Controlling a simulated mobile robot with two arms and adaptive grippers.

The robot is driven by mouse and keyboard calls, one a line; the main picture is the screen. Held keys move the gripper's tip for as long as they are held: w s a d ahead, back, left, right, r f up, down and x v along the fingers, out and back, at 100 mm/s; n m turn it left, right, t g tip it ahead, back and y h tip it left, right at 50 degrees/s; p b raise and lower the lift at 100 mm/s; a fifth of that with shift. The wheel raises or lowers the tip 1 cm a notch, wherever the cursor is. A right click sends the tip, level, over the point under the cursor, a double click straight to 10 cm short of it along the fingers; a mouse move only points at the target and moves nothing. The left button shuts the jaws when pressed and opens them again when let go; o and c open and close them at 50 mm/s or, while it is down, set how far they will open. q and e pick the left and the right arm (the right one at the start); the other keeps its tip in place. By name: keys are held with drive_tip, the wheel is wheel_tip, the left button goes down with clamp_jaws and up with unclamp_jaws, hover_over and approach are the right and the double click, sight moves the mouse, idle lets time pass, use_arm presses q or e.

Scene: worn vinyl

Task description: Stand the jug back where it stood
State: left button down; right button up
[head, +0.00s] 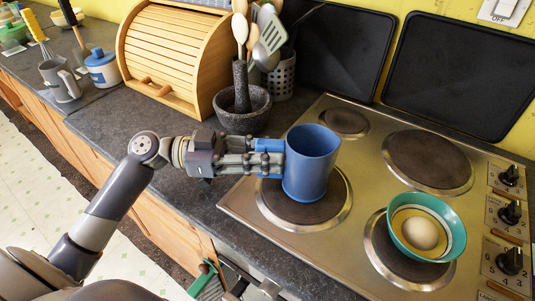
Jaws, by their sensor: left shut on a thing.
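The blue jug (312,168) is upright over the front-left hotplate (335,207) of the steel hob. My left gripper (268,158) comes in from the left and is shut on the jug's blue handle side, with its fingers hiding most of the handle. I cannot tell whether the jug's base touches the hotplate or hangs just above it. My right gripper is not in view.
A teal bowl (396,226) with a pale egg-like thing sits on the front-right hotplate. A stone mortar (243,118) with a pestle, a utensil holder (283,78) and a wooden bread bin (160,95) stand behind my arm.

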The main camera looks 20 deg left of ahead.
use_arm(q)
drive_tip(key=shift+f, duration=0.3)
idle(0.5)
drive_tip(key=c, duration=1.3)
unclamp_jaws()
drive_tip(key=shift+c, duration=0.2)
drive_tip(key=shift+a+b, duration=0.1)
drive_tip(key=shift+b, duration=0.3)
